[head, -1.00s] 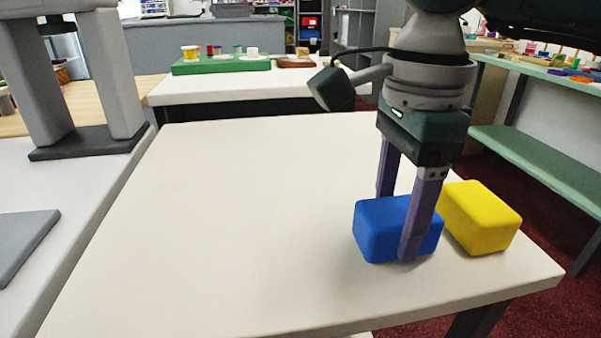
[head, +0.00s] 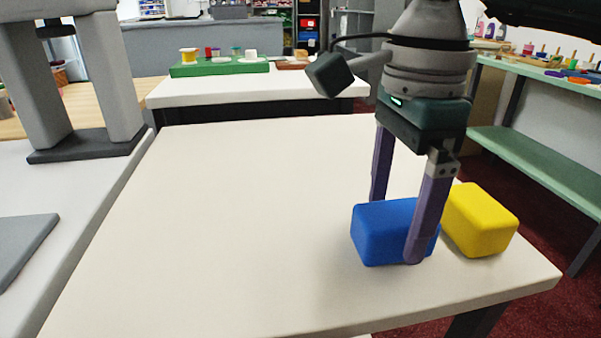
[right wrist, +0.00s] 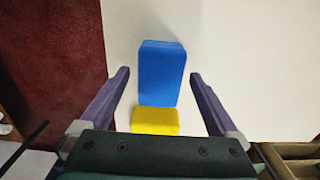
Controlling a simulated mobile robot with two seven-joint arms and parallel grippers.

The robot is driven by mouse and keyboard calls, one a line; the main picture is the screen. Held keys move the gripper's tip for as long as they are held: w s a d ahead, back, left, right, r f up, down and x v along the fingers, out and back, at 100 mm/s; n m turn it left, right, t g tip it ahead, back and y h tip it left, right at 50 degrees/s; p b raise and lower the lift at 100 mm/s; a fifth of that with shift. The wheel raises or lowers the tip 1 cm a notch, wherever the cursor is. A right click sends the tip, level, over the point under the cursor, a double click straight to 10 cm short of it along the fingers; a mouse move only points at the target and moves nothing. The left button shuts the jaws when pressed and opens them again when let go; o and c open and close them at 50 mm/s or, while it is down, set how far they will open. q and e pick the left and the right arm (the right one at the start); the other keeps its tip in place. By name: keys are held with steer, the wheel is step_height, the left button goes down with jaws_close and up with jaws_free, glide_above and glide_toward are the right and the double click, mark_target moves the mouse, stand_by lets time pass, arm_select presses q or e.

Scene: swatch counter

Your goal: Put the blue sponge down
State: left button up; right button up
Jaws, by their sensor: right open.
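The blue sponge (head: 383,234) rests on the pale table (head: 230,220) near its right front part. In the right wrist view the blue sponge (right wrist: 161,75) lies between the two fingers, with a gap on each side. My right gripper (head: 396,230) is open around the sponge, pointing down, its near finger hiding part of the sponge's right side. The right gripper also shows in the right wrist view (right wrist: 159,82). My left gripper is not in view.
A yellow sponge (head: 480,220) sits on the table just right of the blue one, near the right edge. It shows below the blue sponge in the right wrist view (right wrist: 155,121). The table's left and middle are clear. A green shelf bench (head: 540,165) stands at the right.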

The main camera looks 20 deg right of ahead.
mark_target(395, 213)
step_height(395, 213, up, 11)
steer(key=p, duration=0.1)
stand_by(0.5)
